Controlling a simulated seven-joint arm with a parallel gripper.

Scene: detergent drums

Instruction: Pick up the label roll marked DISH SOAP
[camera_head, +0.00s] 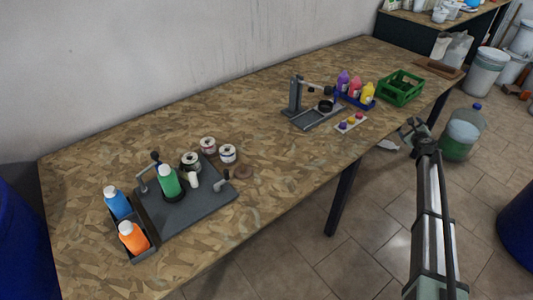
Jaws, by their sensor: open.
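Several small label rolls stand close together on the wooden table (286,152), behind a dark grey board. One roll with a pinkish top (208,145) is at the back, a whitish roll (228,154) is to its right, and a darker roll (190,161) is at the left. Their print is too small to read, so I cannot tell which is marked DISH SOAP. My gripper (412,131) is open and empty, off the table's front edge at the right, far from the rolls.
The grey board (208,203) bears a green bottle (169,183) and levers. Blue (118,203) and orange (133,237) bottles stand in a tray at left. A press stand (312,109), coloured bottles and a green crate (401,88) are at right. The table's middle is clear.

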